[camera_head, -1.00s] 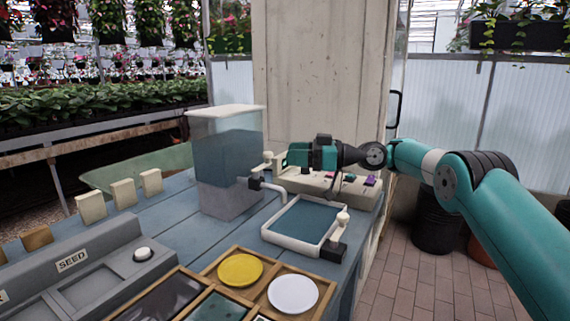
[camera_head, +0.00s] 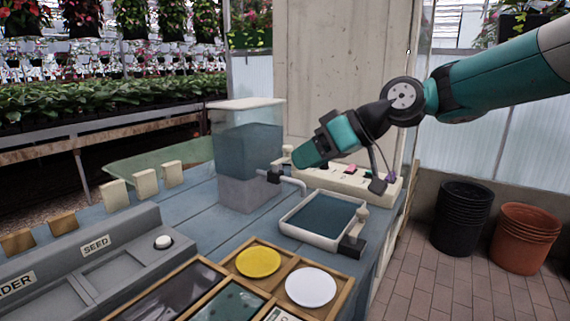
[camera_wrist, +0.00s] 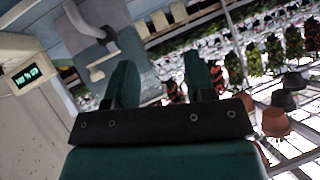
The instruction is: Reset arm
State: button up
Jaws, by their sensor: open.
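My gripper (camera_head: 305,153) is raised in the air, in front of the pale wall panel and above the back of the blue table (camera_head: 190,212). The wrist view shows its two green fingers spread apart with nothing between them (camera_wrist: 162,80). The arm comes in from the upper right, bends at a round dark joint and tilts down to the left. In the head view the gripper is seen from the side and touches nothing that I can make out.
A water tank (camera_head: 248,150) with a tap stands left of my gripper. A water tray (camera_head: 322,222), a beige button panel (camera_head: 345,179), a yellow disc (camera_head: 258,262) and a white disc (camera_head: 311,287) are below. Black (camera_head: 460,215) and terracotta pots (camera_head: 524,238) stand on the floor at right.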

jog(key=s+d+f+m+g+h+p, duration=0.1)
jog(key=s+d+f+h, duration=0.15)
jog(key=s, duration=0.75)
jog(key=s+d+f+m+g+h, duration=0.1)
jog(key=s+d+f+m+h, duration=0.2)
jog(key=s, duration=0.6)
jog(key=s+d+f+g+h+p, duration=0.15)
jog(key=s+d, duration=0.35)
jog(key=s, duration=0.5)
notch_tip(320, 180, up, 17)
jog(key=p, duration=1.6)
jog(key=shift+w+a+y+p, duration=0.2)
jog(key=shift+y+p, duration=0.1)
jog(key=shift+p, duration=0.1)
jog(key=shift+t, duration=0.25)
jog(key=shift+c, duration=0.7)
jog(key=shift+a, duration=0.1)
